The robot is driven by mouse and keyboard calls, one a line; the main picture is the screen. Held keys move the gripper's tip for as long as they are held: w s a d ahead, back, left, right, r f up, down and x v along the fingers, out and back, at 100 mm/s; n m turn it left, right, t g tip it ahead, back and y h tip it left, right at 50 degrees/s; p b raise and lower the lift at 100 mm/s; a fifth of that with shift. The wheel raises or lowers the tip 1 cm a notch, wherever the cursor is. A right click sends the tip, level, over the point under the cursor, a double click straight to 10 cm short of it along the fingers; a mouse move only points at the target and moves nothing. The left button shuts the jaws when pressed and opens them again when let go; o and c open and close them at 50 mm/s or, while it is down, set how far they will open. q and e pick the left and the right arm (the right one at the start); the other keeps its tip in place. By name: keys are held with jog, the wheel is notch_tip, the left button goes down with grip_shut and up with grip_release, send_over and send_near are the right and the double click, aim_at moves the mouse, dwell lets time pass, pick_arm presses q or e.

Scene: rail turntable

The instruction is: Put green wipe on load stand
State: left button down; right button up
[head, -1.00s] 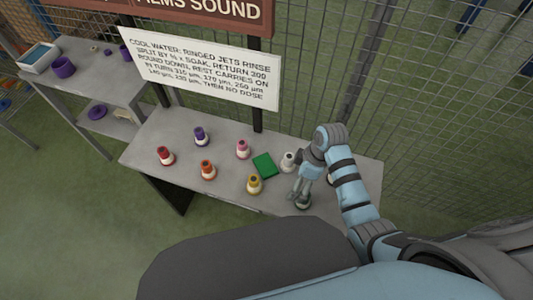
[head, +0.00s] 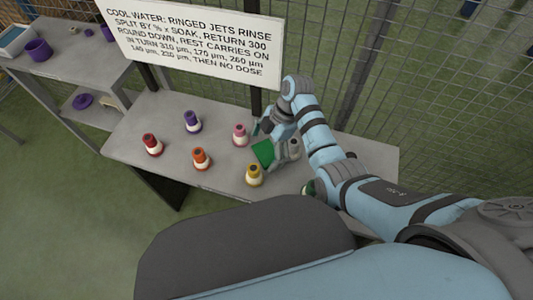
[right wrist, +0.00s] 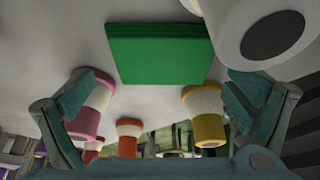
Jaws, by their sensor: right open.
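The green wipe (head: 263,153) is a flat green square lying on the grey table (head: 130,150), among several coloured bottles. It also shows at the top middle of the right wrist view (right wrist: 160,53). My right gripper (head: 270,144) is at the wipe, partly covering it in the head view. In the right wrist view its two fingers (right wrist: 158,98) are wide apart, with nothing between the pads. I cannot tell which thing is the load stand. My left gripper is not in view.
Around the wipe stand a pink bottle (head: 240,135), a yellow bottle (head: 254,176) and a white one (head: 294,148). Red (head: 152,145), purple (head: 192,122) and orange (head: 201,158) bottles stand further left. A side table with a purple pot (head: 38,50) is at the left. Wire mesh stands behind.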

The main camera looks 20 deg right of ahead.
jog(key=shift+s, duration=0.15)
jog(key=shift+f, duration=0.2)
dwell(0.5)
jog(key=c, duration=1.1)
